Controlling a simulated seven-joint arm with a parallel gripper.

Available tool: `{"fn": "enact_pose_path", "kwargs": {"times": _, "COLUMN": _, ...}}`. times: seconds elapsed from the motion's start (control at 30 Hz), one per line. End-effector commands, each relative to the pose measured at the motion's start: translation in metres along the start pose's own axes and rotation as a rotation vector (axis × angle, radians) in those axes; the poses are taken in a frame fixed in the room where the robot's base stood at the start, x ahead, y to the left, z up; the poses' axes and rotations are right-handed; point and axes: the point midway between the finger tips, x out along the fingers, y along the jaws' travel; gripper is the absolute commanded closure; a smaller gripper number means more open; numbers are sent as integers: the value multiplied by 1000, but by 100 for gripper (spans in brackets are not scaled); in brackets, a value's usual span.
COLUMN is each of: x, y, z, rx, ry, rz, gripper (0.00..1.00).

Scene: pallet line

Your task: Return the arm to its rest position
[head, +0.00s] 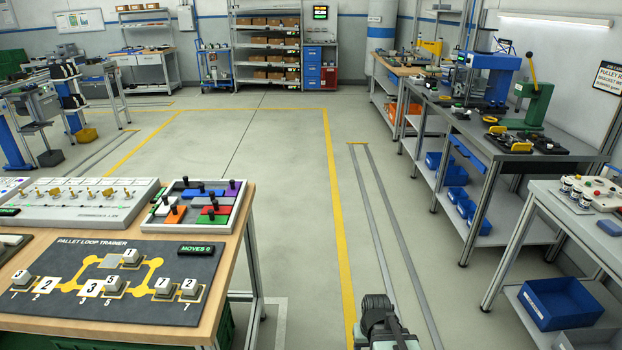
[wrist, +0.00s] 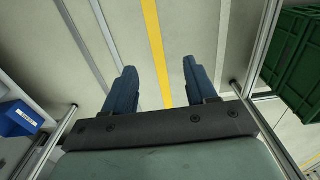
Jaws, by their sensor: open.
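My gripper (wrist: 161,72) is open and empty in the wrist view. Its two dark blue fingers stand apart, with bare floor and a yellow floor line between and beyond them. In the head view, a dark grey part of my arm shows at the bottom edge, right of centre, over the floor. The fingertips cannot be made out there. The arm is right of the wooden table (head: 236,235) and apart from it. The pallet loop trainer board (head: 130,252) lies on that table with several numbered pale blocks on it.
A metal workbench (head: 470,130) runs along the right. A nearer bench at right has a blue bin (head: 560,303) on its lower shelf. A green crate (wrist: 297,62) is at right in the wrist view. The floor aisle (head: 290,200) between table and benches is clear.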

Motion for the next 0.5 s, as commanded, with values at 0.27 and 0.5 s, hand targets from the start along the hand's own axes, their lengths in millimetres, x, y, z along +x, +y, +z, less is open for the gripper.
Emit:
{"fn": "enact_pose_path", "kwargs": {"times": 0.27, "x": 41, "y": 3, "z": 33, "rx": 8, "ry": -87, "rz": 1, "gripper": 43}}
{"fn": "enact_pose_path", "kwargs": {"times": 0.5, "x": 85, "y": 3, "z": 81, "rx": 10, "ry": -192, "rz": 1, "gripper": 43}}
